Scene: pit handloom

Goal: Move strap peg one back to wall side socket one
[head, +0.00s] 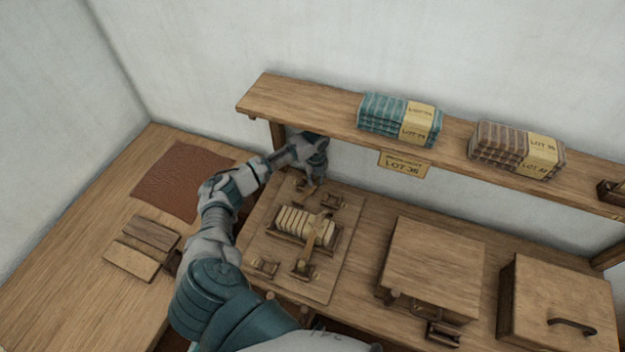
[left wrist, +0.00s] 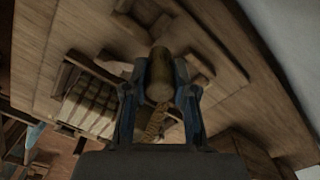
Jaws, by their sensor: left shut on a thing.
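My left gripper (head: 316,178) reaches down at the wall side of a wooden board (head: 343,262), below the shelf. In the left wrist view the gripper (left wrist: 158,98) is shut on a wooden cylindrical peg (left wrist: 160,75), held between its two fingers. The gripper hides the peg in the head view. Small wooden sockets sit at the wall side (head: 329,201) and near side (head: 265,266). Whether the peg touches a socket cannot be told.
A shelf (head: 300,98) runs along the wall above, with blue (head: 382,113) and brown (head: 497,144) cloth stacks. A lot sign (head: 404,165) hangs from it. Wooden boxes (head: 436,257) stand to the right. A brown mat (head: 183,180) and wooden slabs (head: 131,261) lie left.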

